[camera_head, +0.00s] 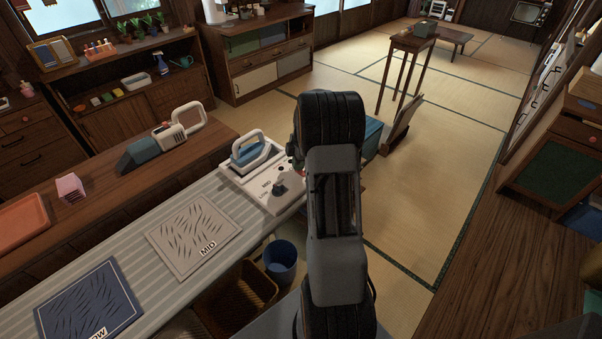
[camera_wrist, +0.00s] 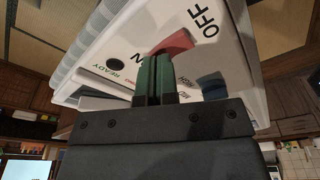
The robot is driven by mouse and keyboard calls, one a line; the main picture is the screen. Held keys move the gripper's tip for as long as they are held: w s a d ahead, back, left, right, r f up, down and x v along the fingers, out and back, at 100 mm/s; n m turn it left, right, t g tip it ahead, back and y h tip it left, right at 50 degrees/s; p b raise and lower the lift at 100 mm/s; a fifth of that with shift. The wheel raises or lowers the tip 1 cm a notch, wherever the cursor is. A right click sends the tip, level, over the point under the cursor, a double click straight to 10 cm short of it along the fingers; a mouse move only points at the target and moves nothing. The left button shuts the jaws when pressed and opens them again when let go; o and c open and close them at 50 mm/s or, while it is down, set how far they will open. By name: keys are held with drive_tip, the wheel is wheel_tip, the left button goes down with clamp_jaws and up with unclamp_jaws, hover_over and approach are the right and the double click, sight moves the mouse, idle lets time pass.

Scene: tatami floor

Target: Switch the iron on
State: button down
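The iron (camera_head: 246,152), white with a blue body and a loop handle, rests on a white control base (camera_head: 262,196) at the far end of the ironing board. The wrist view shows the base's panel (camera_wrist: 110,35) close up, with a red switch lever (camera_wrist: 174,43), the word OFF to its right and a partly hidden ON to its left. A dark round lamp sits by READY. My gripper (camera_wrist: 154,72) has its green fingers together, tips at the red lever, touching or nearly so. The lever's exact setting is unclear. My arm hides most of the gripper in the head view.
A dial knob (camera_head: 278,189) stands on the base. A MID pad (camera_head: 194,234) and a blue LOW pad (camera_head: 89,307) lie on the striped board. A white and blue-grey appliance (camera_head: 165,139) lies on the counter behind. A blue bin (camera_head: 280,260) stands below. Open tatami lies right.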

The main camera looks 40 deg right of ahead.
drive_tip(key=shift+r+p, duration=2.1)
drive_tip(key=shift+r, duration=1.3)
